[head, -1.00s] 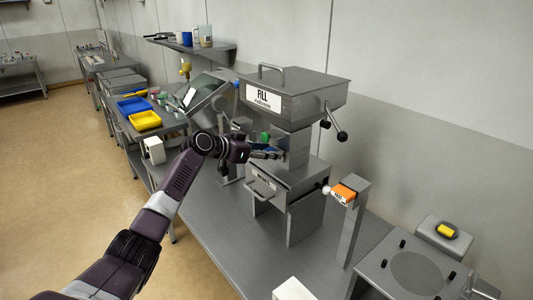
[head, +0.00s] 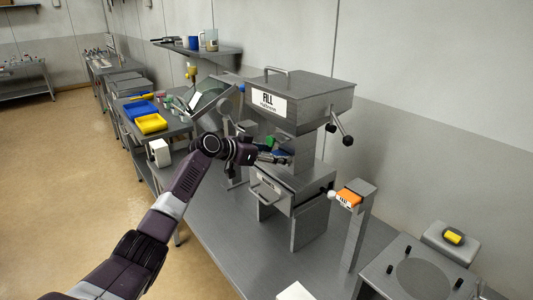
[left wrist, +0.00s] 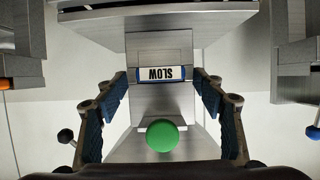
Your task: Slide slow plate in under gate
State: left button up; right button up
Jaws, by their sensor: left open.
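In the head view the green knob (head: 270,141) shows small beside the FILL machine's neck, partly behind my gripper. My left gripper (head: 284,160) is open at the machine. Its two blue-padded fingers, seen in the left wrist view (left wrist: 162,108), stand on either side of the plate and knob, apart from the knob. I cannot make out the gate clearly. My right gripper is out of view.
The FILL hopper (head: 305,92) overhangs the gripper, with a lever (head: 341,130) on its right. A drawer-like box (head: 272,187) is below. Blue (head: 139,108) and yellow (head: 151,123) trays lie on the left bench.

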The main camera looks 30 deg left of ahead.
pick_arm(q)
jog(key=v, duration=1.1)
jog(key=shift+s, duration=0.25)
jog(key=shift+a+r, duration=0.1)
jog(key=shift+a, duration=0.05)
